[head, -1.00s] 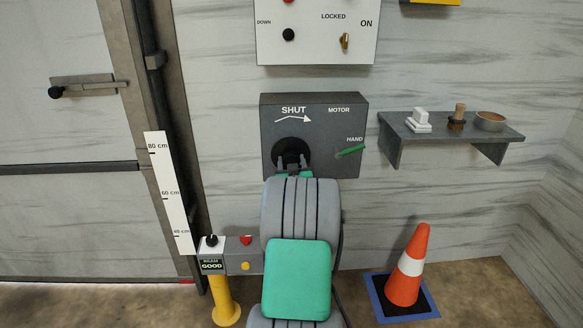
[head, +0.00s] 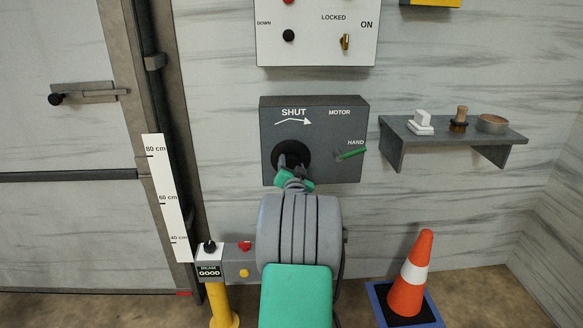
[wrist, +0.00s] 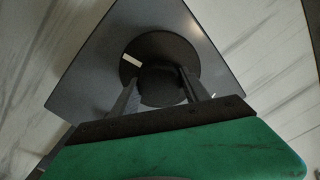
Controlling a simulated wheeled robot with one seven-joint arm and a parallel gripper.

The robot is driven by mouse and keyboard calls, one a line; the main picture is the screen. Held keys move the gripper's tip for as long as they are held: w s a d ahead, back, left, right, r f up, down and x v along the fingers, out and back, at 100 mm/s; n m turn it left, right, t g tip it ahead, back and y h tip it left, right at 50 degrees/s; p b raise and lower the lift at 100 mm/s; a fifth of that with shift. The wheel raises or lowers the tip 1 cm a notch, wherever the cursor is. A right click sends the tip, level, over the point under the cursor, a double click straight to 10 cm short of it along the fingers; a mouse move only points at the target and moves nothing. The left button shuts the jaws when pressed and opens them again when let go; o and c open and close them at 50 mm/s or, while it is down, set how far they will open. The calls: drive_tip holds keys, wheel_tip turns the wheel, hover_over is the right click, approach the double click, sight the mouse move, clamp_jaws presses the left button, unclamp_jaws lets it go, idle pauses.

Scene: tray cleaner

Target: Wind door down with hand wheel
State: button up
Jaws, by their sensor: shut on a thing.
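The dark round hand wheel (head: 284,152) sits on the front of a grey drive box (head: 330,125) marked SHUT with an arrow to the right. My gripper (head: 290,163) is at the wheel, shut on its central part. In the wrist view, my two fingers (wrist: 160,92) stand either side of a dark round hub in front of the wheel's disc (wrist: 130,62). The green lever (head: 352,154) lies just under the HAND label. The pale door (head: 70,230) fills the left side, its bottom near the floor. My wrist hides part of the wheel's lower edge.
A height scale (head: 166,185) stands beside the door. A yellow post (head: 222,305) with a button box (head: 240,265) stands left of my arm. An orange cone (head: 409,280) is on the right, below a shelf (head: 450,135). A white control panel (head: 318,50) hangs above.

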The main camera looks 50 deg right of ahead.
idle(0.3)
drive_tip(key=o, duration=1.4)
drive_tip(key=v, duration=0.8)
drive_tip(key=shift+p, duration=0.4)
drive_tip(key=shift+d, duration=0.1)
